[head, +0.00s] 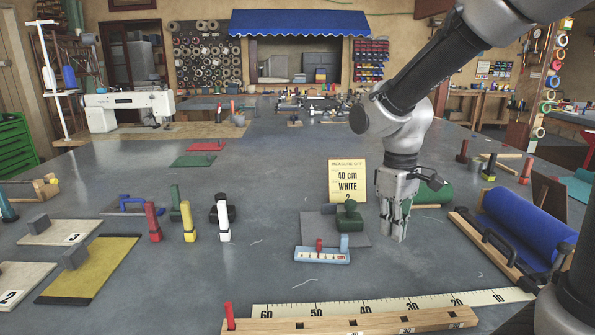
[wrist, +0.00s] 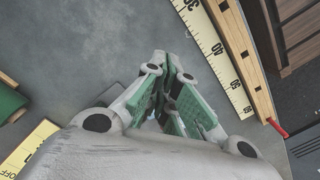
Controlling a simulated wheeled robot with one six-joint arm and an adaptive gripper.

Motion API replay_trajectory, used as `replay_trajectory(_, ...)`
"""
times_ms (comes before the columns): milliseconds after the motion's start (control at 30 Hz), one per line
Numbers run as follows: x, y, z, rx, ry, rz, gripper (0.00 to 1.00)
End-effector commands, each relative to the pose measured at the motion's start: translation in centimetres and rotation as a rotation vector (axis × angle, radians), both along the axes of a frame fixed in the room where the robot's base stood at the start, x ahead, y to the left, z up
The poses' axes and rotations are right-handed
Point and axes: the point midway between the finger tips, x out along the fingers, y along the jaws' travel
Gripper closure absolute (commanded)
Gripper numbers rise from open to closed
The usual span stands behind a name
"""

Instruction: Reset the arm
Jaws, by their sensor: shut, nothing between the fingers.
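My gripper (head: 394,228) is at the end of my arm, which reaches in from the upper right in the head view. It points down over the grey table (head: 270,265), right of the yellow sign card (head: 347,181) reading "40 cm WHITE 2". Its fingers are together with nothing between them. In the wrist view my gripper (wrist: 175,95) shows its green-padded fingers close together over bare table. Whether the fingertips touch the table cannot be told.
Left of my gripper are a dark green tool (head: 350,217) and a small light-blue gauge (head: 321,255). A blue canvas roll (head: 530,232) lies at the right. A yellow ruler (head: 380,308) and wooden bar run along the front. Red, yellow and white markers stand centre-left.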

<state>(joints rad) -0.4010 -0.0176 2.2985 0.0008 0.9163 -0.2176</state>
Motion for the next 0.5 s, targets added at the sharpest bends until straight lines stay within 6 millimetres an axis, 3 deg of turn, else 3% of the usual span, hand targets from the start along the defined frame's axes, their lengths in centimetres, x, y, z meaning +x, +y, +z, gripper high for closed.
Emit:
replay_trajectory(300,-7.6,-7.9,5.5,0.060,-0.165,-0.382,1.00)
replay_trajectory(500,-11.9,-11.7,8.0,0.106,-0.323,-0.539,1.00)
